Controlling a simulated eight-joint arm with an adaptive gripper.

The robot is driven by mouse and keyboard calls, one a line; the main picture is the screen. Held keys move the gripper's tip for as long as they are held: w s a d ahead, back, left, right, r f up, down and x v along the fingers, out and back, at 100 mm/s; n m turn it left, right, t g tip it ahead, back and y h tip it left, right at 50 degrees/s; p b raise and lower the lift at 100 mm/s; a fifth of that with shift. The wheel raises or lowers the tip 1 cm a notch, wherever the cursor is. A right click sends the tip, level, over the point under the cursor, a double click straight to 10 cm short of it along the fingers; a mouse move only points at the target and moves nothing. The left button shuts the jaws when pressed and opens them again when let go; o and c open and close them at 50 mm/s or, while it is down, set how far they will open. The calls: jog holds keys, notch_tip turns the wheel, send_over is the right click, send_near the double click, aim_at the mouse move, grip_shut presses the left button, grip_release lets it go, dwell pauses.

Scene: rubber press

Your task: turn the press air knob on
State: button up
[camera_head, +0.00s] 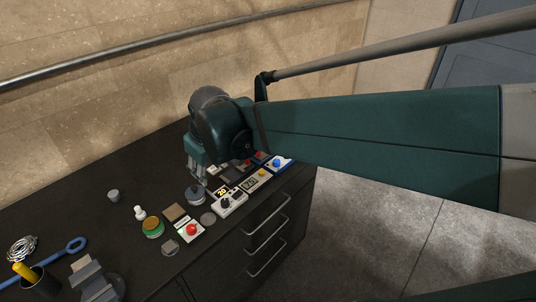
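Several small control boxes sit in a row along the right front of the dark cabinet top. One is a white box (238,206) with a black knob (226,203). My gripper (198,171) hangs fingers down from the teal wrist, behind and left of these boxes. It appears apart from both knobs. The fingers are small and partly hidden, so their opening is unclear.
A red button box (191,232), a green and orange round jar (152,228) and a small white piece (139,212) stand nearby. A vise (92,280), a blue tool (62,248) and a wire coil (22,248) lie front left.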

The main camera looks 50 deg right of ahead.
jog(key=w+d+f+g+p, duration=0.1)
jog(key=d+f, duration=0.3)
jog(key=d, duration=0.7)
jog(key=w+d+f+n+g+p, duration=0.1)
jog(key=d+f, duration=0.4)
jog(key=d, duration=0.7)
jog(key=w+d+f+g+p, duration=0.1)
jog(key=d+f+p, duration=0.3)
jog(key=d, duration=0.8)
jog(key=shift+w+d+f+g+y+p, duration=0.2)
jog(key=shift+f+g+y+p, duration=0.15)
jog(key=shift+g, duration=0.35)
jog(key=shift+s+d+f, duration=0.15)
jog(key=shift+d+f, duration=0.05)
jog(key=shift+f, duration=0.1)
jog(key=shift+f, duration=0.15)
jog(key=shift+d+f, duration=0.2)
jog(key=shift+f, duration=3.55)
